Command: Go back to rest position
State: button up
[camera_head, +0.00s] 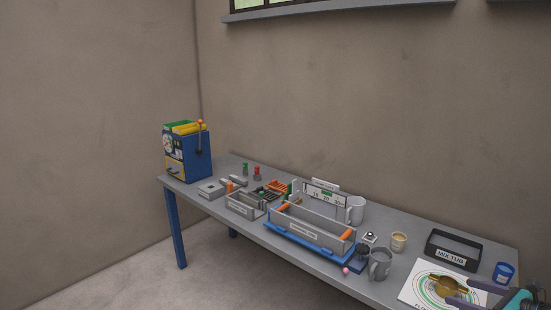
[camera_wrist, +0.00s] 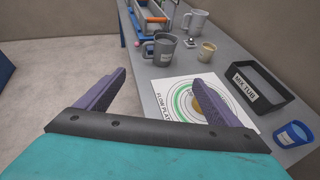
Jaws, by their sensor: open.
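My gripper (camera_wrist: 163,92) is open, its two purple fingers spread wide in the wrist view with nothing between them. Part of it shows at the bottom right corner of the head view, over the right end of the table. A white flow plate (camera_wrist: 172,107) with green and dark rings lies on the table beyond the right finger. A brass-coloured dish (camera_head: 447,285) sits on it; the right finger partly hides it in the wrist view.
The grey table (camera_head: 224,208) carries a mix tub (camera_head: 453,250), a blue cup (camera_head: 503,272), a grey mug (camera_head: 380,264), a beige cup (camera_head: 398,242) and a grey tray on a blue base (camera_head: 308,235). A blue machine (camera_head: 187,152) stands at the far left end.

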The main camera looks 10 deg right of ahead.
jog(key=w+a+f+n+g+y+b, duration=0.1)
jog(key=w+a+f+y, duration=0.1)
jog(key=w+a+f, duration=0.4)
jog(key=w+a+f+n+g+y+b, duration=0.1)
jog(key=w+a+f, duration=0.15)
jog(key=a, duration=0.55)
jog(key=w+a+f+n+g+y+b, duration=0.1)
jog(key=w+a+f+y, duration=0.15)
jog(key=a+f, duration=0.35)
jog(key=s+a+f+n+g+b, duration=0.1)
jog(key=a+f+n+g, duration=0.15)
jog(key=a+f, duration=0.75)
jog(key=s+a+f+n+g+b, duration=0.15)
jog(key=a+f+g, duration=0.4)
jog(key=a, duration=0.75)
jog(key=s+a+f+n+g+h+b, duration=0.25)
jog(key=s+a+f+n, duration=0.25)
jog(key=s+a+f, duration=0.35)
jog(key=s+a+f+n+g+h+b, duration=0.1)
jog(key=s+a+f+n+g, duration=0.4)
jog(key=s+f, duration=0.5)
jog(key=s+f+n+h, duration=0.3)
jog(key=s+f+n, duration=0.3)
jog(key=s+d+f+n+h, duration=0.1)
jog(key=d+n+h, duration=0.2)
jog(key=d+n, duration=0.4)
jog(key=n, duration=0.2)
jog(key=shift+s+f+n+b, duration=0.15)
jog(key=shift+s+n+b, duration=0.15)
jog(key=shift+s, duration=0.05)
